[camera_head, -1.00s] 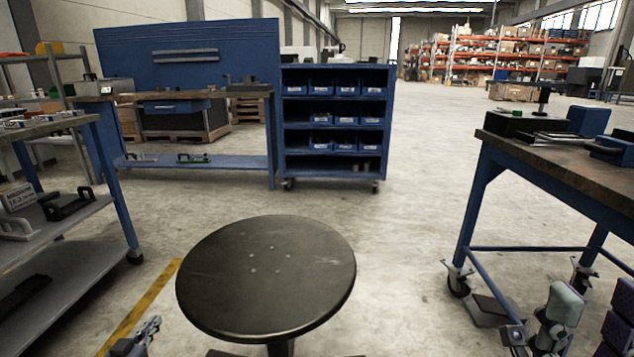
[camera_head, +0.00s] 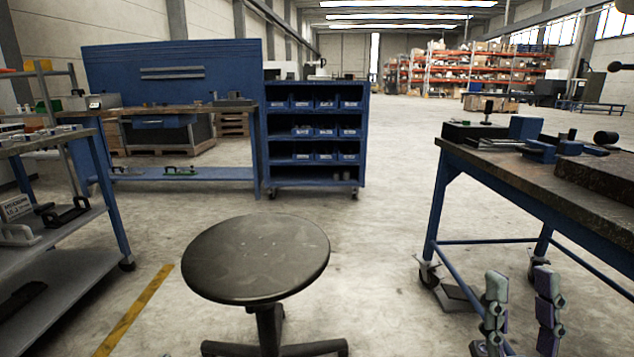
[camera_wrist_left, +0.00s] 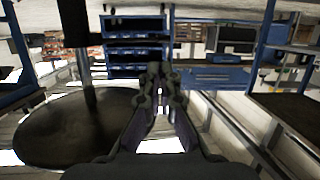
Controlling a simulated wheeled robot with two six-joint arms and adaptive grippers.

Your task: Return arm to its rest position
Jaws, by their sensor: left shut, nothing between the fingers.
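My right gripper (camera_head: 522,300) shows at the lower right of the head view, its two fingers upright and apart with nothing between them. It is in front of the right workbench's legs. My left gripper (camera_wrist_left: 158,75) shows in the left wrist view, its fingertips together and empty. It is out of the head view. No whole microscope arm can be made out. A dark round knob (camera_head: 614,66) on a thin rod pokes in at the right edge of the head view, above the right workbench (camera_head: 500,160); I cannot tell what it belongs to.
A round black stool (camera_head: 256,258) stands ahead, close by. The right workbench, on castors, carries blue and black items. A shelf cart (camera_head: 125,215) stands at left, a blue bin rack (camera_head: 315,180) behind the stool. Open floor (camera_head: 375,240) lies between stool and workbench.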

